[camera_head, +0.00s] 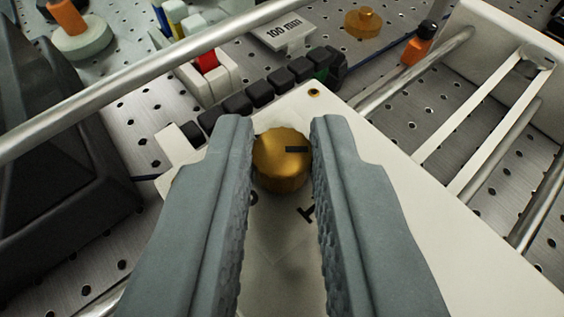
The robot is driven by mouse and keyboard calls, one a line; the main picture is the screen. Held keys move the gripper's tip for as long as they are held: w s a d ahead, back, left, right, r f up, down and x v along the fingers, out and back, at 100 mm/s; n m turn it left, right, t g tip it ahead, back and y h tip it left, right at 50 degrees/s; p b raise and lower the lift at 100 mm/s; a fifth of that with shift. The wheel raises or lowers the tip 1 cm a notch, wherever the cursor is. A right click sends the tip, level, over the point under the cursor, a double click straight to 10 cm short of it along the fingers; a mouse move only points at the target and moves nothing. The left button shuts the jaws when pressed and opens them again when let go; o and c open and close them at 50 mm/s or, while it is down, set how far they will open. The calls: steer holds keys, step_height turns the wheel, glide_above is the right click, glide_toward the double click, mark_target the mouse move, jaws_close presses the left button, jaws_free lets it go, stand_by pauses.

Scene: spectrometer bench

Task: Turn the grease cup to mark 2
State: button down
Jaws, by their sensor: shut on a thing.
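The grease cup (280,165) is a brass round cap with a short dark line on its top, pointing to the right. It sits on a cream plate (420,230). My gripper (283,150) has its two grey fingers on either side of the cap and is shut on it. Dark printed marks show on the plate below the cap: one at its lower right (306,214) and a partly covered one beside the left finger. I cannot read the mark 2; other marks may be hidden behind the fingers.
A metal rod (150,68) crosses the upper left. A row of black blocks (265,92) runs behind the plate. A "100 mm" sign (283,33), a second brass knob (362,22) and an orange piece (416,48) stand farther back. A white frame with rods (500,100) is at right.

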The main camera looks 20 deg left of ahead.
steer(key=shift+a+m+t+h, duration=0.2)
steer(key=shift+m+t+h, duration=0.1)
steer(key=shift+m+h, duration=0.9)
steer(key=shift+w+a+r+m+h, duration=0.1)
steer(key=shift+r+m+h, duration=0.15)
steer(key=shift+m+h, duration=0.6)
steer(key=shift+a+f+m+h, duration=0.1)
steer(key=shift+f+m+h, duration=0.15)
steer(key=shift+m+h, duration=0.5)
steer(key=shift+a+m+h, duration=0.15)
steer(key=shift+m+h, duration=0.35)
steer(key=shift+h, duration=0.5)
steer(key=shift+f+m+g+h, duration=0.1)
steer(key=shift+m+g+h, duration=0.3)
steer(key=c, duration=1.3)
jaws_free()
steer(key=shift+c, duration=0.2)
